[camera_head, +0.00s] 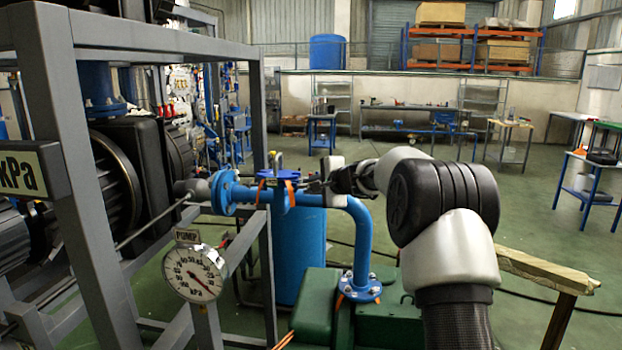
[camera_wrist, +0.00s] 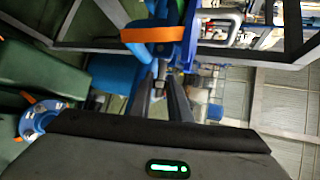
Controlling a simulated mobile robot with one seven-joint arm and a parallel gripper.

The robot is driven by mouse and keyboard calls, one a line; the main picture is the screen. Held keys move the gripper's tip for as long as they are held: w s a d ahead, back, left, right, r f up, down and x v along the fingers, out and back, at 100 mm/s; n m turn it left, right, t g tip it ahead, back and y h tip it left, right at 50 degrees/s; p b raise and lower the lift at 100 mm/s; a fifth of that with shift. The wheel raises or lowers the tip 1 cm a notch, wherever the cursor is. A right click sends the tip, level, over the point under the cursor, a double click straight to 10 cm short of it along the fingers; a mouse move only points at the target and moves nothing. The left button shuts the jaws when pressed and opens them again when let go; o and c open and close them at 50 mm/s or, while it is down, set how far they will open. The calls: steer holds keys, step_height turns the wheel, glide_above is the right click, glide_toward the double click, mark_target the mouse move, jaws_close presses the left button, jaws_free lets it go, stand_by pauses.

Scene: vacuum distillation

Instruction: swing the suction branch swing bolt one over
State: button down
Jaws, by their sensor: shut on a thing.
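The blue suction branch (camera_head: 330,201) runs sideways from a bolted flange (camera_head: 223,192), then bends down to a lower flange (camera_head: 360,291). On it sits a blue clamp-like fitting (camera_head: 281,190) with orange bands; one orange band (camera_wrist: 152,34) shows large in the wrist view. My gripper (camera_head: 314,184) reaches in from the right, just beside this fitting. In the wrist view, my gripper (camera_wrist: 161,76) has its two dark fingers close together around a small, slim metal piece, which appears to be the swing bolt (camera_wrist: 160,84). Most of the bolt is hidden by the fingers.
A grey steel frame (camera_head: 62,140) stands at left with a round pump gauge (camera_head: 195,274) on it. A blue tank (camera_head: 302,255) is behind the pipe, and a green machine housing (camera_head: 390,325) is below. A wooden rail (camera_head: 548,270) stands at right. Open floor lies beyond.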

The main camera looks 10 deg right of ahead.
steer(key=r+n+g+h+p, duration=0.1)
steer(key=r+p, duration=0.1)
steer(key=p, duration=0.4)
steer(key=shift+a+r+p, duration=0.1)
steer(key=shift+a+p, duration=0.1)
steer(key=shift+p, duration=0.15)
steer(key=h+p, duration=0.1)
steer(key=p, duration=0.2)
steer(key=shift+w+n+g, duration=0.1)
steer(key=shift+n+g, duration=0.2)
steer(key=shift+n, duration=0.1)
steer(key=c, duration=1.9)
jaws_free()
steer(key=shift+f, duration=0.2)
